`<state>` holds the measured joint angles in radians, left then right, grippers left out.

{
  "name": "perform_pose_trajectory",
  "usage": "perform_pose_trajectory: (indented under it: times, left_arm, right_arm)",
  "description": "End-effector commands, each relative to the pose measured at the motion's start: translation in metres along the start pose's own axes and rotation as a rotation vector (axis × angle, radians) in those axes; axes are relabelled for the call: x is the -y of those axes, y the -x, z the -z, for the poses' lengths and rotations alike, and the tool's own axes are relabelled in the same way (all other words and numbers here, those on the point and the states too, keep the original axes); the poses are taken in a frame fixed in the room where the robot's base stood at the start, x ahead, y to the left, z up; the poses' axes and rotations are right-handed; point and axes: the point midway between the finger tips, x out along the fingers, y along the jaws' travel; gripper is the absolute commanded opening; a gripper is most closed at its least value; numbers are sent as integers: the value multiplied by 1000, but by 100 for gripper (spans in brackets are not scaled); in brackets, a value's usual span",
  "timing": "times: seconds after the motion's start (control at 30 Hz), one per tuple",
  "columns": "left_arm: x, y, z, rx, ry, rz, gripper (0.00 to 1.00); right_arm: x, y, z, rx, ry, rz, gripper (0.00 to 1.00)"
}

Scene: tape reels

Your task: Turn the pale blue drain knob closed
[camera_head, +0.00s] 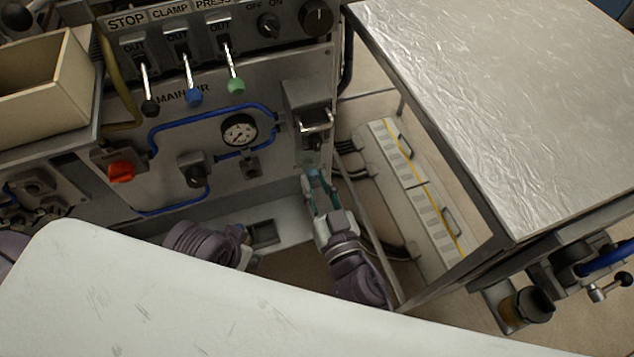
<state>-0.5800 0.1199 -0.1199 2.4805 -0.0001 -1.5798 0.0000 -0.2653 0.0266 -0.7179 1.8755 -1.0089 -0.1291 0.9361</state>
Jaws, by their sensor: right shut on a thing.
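The pale blue drain knob (315,174) is at the lower end of the grey unit on the right side of the air panel. My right gripper (317,182) reaches up to it from below and is shut on it, with the fingers covering part of the knob. Its turn position cannot be read from here. My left gripper (243,243) is low in front of the panel, apart from the knob. Its fingers are too small and partly hidden to tell open from shut.
The panel holds a pressure gauge (239,130), a red knob (121,171), a black knob (195,175) and blue tubing. Levers (189,82) stand above. A foil-topped table (510,100) is at the right. A cream bin (45,85) is at the upper left.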

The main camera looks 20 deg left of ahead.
Motion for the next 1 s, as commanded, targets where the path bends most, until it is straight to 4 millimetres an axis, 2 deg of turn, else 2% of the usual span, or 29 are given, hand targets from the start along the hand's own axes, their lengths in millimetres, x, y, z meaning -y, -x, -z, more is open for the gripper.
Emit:
perform_pose_trajectory:
  times: [0.2,0.43,0.47,0.6,0.87,1.0]
  left_arm:
    - [0,2,1,0,0,0,40]
    - [0,2,0,0,0,0,40]
    - [0,2,0,0,0,0,40]
    - [0,2,0,1,0,0,40]
    - [0,2,0,1,0,0,40]
    - [0,1,0,1,0,0,40]
  right_arm:
    - [0,0,1,-2,98,0,0]
    - [0,0,1,-2,101,0,0]
    - [0,0,1,-2,101,0,27]
    - [0,0,0,-2,101,0,50]
    - [0,0,0,-1,101,0,51]
    - [0,7,-1,2,99,-1,51]
